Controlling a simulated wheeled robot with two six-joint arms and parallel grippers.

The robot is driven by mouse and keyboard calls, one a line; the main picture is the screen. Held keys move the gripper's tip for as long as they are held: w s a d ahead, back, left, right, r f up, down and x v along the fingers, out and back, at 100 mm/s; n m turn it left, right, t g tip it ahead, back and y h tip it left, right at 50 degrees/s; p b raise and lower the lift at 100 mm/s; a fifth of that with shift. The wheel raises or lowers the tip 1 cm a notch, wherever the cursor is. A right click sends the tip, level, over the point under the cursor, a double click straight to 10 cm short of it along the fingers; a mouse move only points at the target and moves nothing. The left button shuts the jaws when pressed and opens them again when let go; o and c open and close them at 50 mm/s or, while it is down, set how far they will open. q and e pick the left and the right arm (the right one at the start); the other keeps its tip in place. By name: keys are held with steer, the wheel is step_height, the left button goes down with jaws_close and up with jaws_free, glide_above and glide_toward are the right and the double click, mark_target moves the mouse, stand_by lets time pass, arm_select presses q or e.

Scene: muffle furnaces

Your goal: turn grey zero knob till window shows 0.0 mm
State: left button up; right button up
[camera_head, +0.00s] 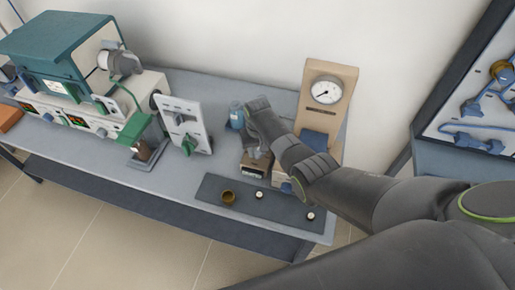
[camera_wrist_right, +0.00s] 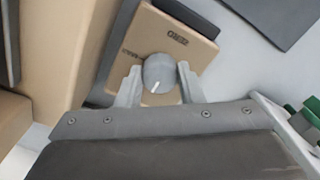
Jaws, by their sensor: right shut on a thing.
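The grey zero knob (camera_wrist_right: 158,73) is a round knob with a white pointer line, on top of a small tan box (camera_wrist_right: 150,40). In the right wrist view, my right gripper (camera_wrist_right: 157,86) has one finger on each side of the knob and is shut on it. The pointer line points down and slightly left in that view. A small dark framed marking (camera_wrist_right: 178,38) is on the box, too small to read. In the head view my right gripper (camera_head: 257,151) reaches down over the box (camera_head: 254,166), hiding the knob. The box's dark front window (camera_head: 253,172) is unreadable. My left gripper is not in view.
A tan stand with a round dial (camera_head: 326,91) is right of the box. A blue bottle (camera_head: 236,115) stands close to my gripper. A white panel with a green handle (camera_head: 183,123) is left.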

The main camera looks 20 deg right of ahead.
mark_target(257, 151)
stand_by(0.3)
steer(key=o, duration=1)
steer(key=shift+r, duration=0.1)
step_height(257, 151, up, 17)
steer(key=shift+b, duration=0.3)
